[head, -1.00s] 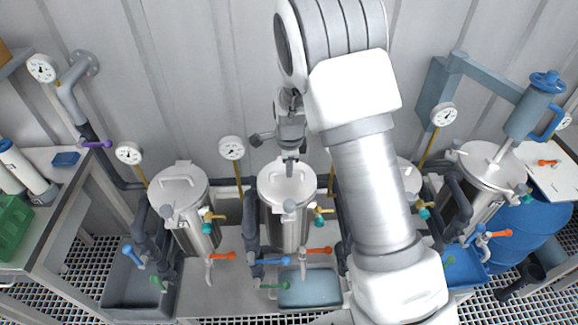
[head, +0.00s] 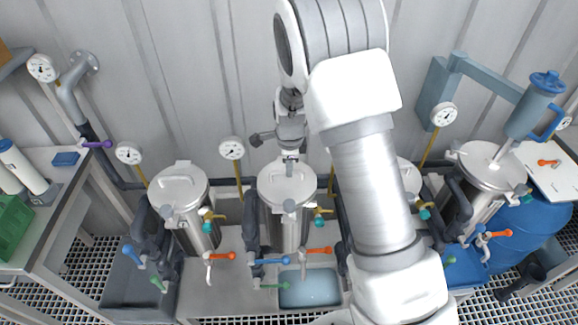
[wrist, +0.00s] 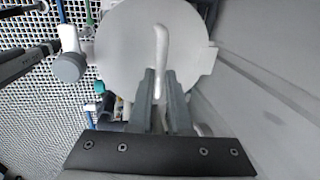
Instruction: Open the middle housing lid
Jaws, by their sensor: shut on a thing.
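The middle housing is a steel vessel (head: 290,230) with a round pale lid (head: 272,186), which lies flat on top. The lid also fills the upper middle of the wrist view (wrist: 125,50). A light bar handle (wrist: 161,45) stands on the lid. My gripper (head: 289,172) reaches down over the lid from behind. In the wrist view its two grey fingers (wrist: 158,80) are shut on the near end of the handle. A round grey clamp knob (wrist: 68,67) sits at the lid's edge, and it shows at the lid's front in the head view (head: 289,206).
Similar lidded vessels stand to the left (head: 178,188) and right (head: 488,168); another is partly hidden behind my arm (head: 411,178). Gauges (head: 231,148), pipes and coloured valve handles (head: 320,250) crowd the vessels. A ribbed wall (head: 190,80) rises close behind.

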